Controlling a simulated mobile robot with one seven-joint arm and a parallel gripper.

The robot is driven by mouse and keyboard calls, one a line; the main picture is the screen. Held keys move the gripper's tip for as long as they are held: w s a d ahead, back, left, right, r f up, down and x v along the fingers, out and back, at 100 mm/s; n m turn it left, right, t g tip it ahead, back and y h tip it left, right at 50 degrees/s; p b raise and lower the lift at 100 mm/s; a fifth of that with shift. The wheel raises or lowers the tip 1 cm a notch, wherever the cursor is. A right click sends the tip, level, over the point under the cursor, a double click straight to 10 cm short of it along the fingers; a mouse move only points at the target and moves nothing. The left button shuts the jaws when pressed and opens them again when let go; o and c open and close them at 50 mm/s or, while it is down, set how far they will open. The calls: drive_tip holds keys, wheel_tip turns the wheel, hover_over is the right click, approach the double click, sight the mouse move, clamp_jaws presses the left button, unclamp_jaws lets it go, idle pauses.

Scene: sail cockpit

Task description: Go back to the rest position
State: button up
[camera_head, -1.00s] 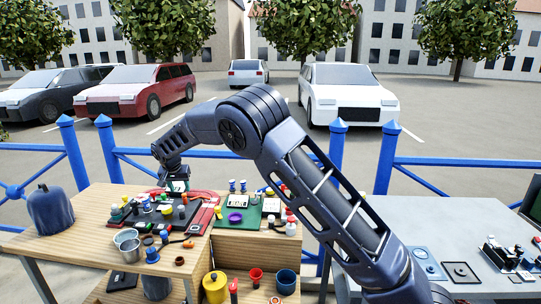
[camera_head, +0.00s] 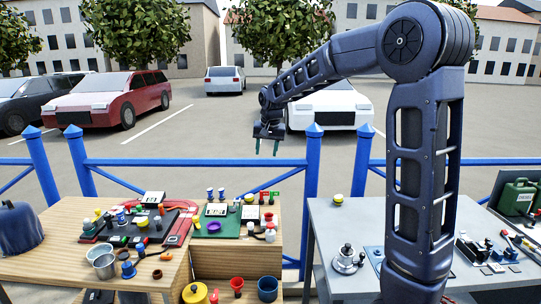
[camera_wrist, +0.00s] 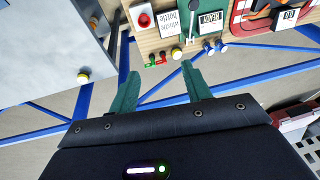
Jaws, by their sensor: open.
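My gripper (camera_head: 267,147) hangs in the air in front of the blue fence, fingers pointing down, above and behind the wooden bench and the gap beside the grey table. In the wrist view its two green fingers (camera_wrist: 160,70) stand well apart with nothing between them. My arm is raised, with its elbow high at the upper right, and reaches left to the gripper. No object is held.
The wooden bench (camera_head: 150,272) at left carries a black-and-red board, a green board (camera_head: 226,231), metal cups and small knobs. The grey table (camera_head: 330,225) at right holds a silver-based knob (camera_head: 347,259) and a green canister (camera_head: 518,196). The blue fence (camera_head: 200,162) runs behind.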

drive_tip(key=s+d+r, duration=0.2)
drive_tip(key=s+d, duration=0.5)
drive_tip(key=d, duration=0.3)
drive_tip(key=s+d+r, duration=0.1)
drive_tip(key=s+d, duration=0.5)
drive_tip(key=d, duration=0.4)
drive_tip(key=s+d+f, duration=0.2)
drive_tip(key=s+d, duration=0.2)
drive_tip(key=s, duration=0.4)
drive_tip(key=s+d+f+t+h, duration=0.1)
drive_tip(key=s+d+f, duration=0.2)
drive_tip(key=s, duration=0.6)
drive_tip(key=shift+s+d+f, duration=0.15)
drive_tip(key=shift+s+d, duration=0.1)
drive_tip(key=shift+d, duration=1)
